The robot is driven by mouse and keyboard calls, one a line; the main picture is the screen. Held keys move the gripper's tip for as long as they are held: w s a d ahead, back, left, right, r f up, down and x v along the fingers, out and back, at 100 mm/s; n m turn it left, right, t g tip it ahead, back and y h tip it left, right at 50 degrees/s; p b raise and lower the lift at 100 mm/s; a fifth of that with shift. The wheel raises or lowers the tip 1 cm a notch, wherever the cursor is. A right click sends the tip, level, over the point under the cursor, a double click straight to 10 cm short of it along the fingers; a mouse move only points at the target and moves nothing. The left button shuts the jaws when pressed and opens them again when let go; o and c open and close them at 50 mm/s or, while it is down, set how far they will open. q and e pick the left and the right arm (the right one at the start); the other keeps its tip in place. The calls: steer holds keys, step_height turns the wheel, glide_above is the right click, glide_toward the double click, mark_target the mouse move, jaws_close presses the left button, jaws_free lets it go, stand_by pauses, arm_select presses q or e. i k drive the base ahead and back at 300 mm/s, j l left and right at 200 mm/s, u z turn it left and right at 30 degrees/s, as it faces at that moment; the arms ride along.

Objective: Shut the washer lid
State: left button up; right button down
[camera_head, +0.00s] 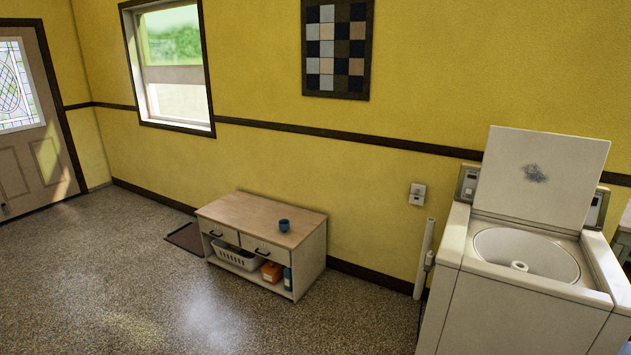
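A white top-loading washer (455,301) stands against the yellow wall at the right of the head view. Its lid (541,178) is raised and leans back a little, with a grey mark on its inner face. The open round tub (526,254) shows below the lid, with a pale agitator (519,266) in it. The lid partly hides the control panel (468,184) behind it. Neither of my grippers shows in this view.
A low wooden cabinet (250,217) stands by the wall, with a blue cup (284,225) on top and a white basket (236,257) on its shelf. A white pipe (424,258) stands left of the washer. The speckled floor (110,285) is clear at left and front.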

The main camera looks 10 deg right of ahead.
mark_target(546, 179)
steer(key=i+z, duration=0.1)
steer(key=i, duration=0.4)
steer(key=i+j+z, duration=0.15)
steer(key=i, duration=0.3)
steer(key=i+z, duration=0.1)
steer(key=i, duration=0.4)
steer(key=i+j+z, duration=0.1)
steer(key=i, duration=0.35)
steer(key=i+j+z, duration=0.15)
steer(key=i+j, duration=0.15)
steer(key=i, duration=0.2)
steer(key=i+j+z, duration=0.1)
steer(key=i+j, duration=0.15)
steer(key=i, duration=0.2)
